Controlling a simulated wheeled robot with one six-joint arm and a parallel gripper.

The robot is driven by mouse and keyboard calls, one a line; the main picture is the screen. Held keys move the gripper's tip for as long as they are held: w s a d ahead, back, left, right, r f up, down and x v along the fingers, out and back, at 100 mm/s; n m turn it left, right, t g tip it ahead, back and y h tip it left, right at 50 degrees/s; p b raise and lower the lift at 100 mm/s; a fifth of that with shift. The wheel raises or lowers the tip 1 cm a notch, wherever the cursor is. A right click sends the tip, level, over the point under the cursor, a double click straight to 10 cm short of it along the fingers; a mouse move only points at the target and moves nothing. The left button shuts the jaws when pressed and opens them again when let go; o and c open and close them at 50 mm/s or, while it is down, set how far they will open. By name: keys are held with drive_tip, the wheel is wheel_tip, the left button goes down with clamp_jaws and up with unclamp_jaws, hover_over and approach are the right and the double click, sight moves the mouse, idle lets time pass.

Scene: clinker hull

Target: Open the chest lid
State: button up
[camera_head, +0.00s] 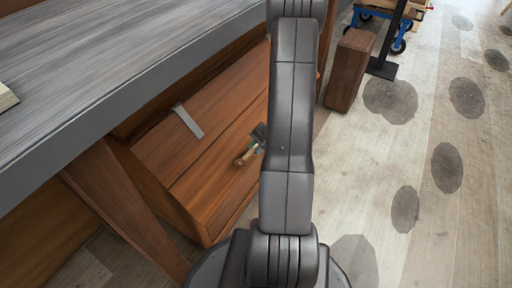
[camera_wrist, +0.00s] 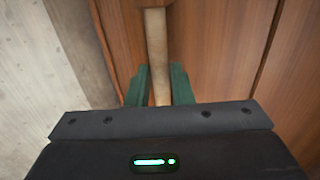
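The chest (camera_head: 185,165) is reddish-brown wood and stands on the floor under the bench. Its lid looks closed in the head view. A pale metal strap (camera_head: 188,122) lies across the lid. A light wooden handle (camera_head: 243,158) shows at the chest beside my gripper (camera_head: 258,137), which is partly hidden by my arm. In the wrist view, the pale handle bar (camera_wrist: 157,40) runs between the two green fingers of my gripper (camera_wrist: 159,82). The fingers are close on both sides of it; whether they press on it I cannot tell.
A grey-topped bench (camera_head: 95,60) overhangs the chest on the left, with a slanted wooden leg (camera_head: 125,205) in front. A brown wooden block (camera_head: 350,72) and a dark post stand beyond the chest. The floor (camera_head: 430,120) on the right is largely clear, with dark round patches.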

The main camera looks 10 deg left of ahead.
clamp_jaws()
drive_tip(key=shift+s+d+r+h+p, duration=0.1)
drive_tip(key=shift+d+r+h+p, duration=0.05)
drive_tip(key=shift+r+p, duration=0.35)
drive_tip(key=shift+d+r+h+p, duration=0.15)
drive_tip(key=shift+r+p, duration=0.15)
drive_tip(key=shift+p, duration=0.25)
wheel_tip(320, 180, up, 24)
drive_tip(key=d+p, duration=0.2)
drive_tip(key=p, duration=1.4)
drive_tip(key=shift+s+d+f+g+h, duration=0.2)
drive_tip(key=shift+s+g+h, duration=0.1)
drive_tip(key=shift+s+h, duration=0.1)
drive_tip(key=shift+c, duration=1.4)
unclamp_jaws()
drive_tip(key=shift+w+a+r+p, duration=0.1)
drive_tip(key=shift+a+r+p, duration=0.1)
drive_tip(key=shift+r+p, duration=0.2)
drive_tip(key=shift+w+a+r+p, duration=0.1)
drive_tip(key=shift+a+r+p, duration=0.15)
drive_tip(key=shift+r, duration=0.25)
drive_tip(key=shift+o, duration=0.2)
drive_tip(key=o, duration=1.1)
drive_tip(key=shift+a+f, duration=0.1)
drive_tip(key=shift+a, duration=0.2)
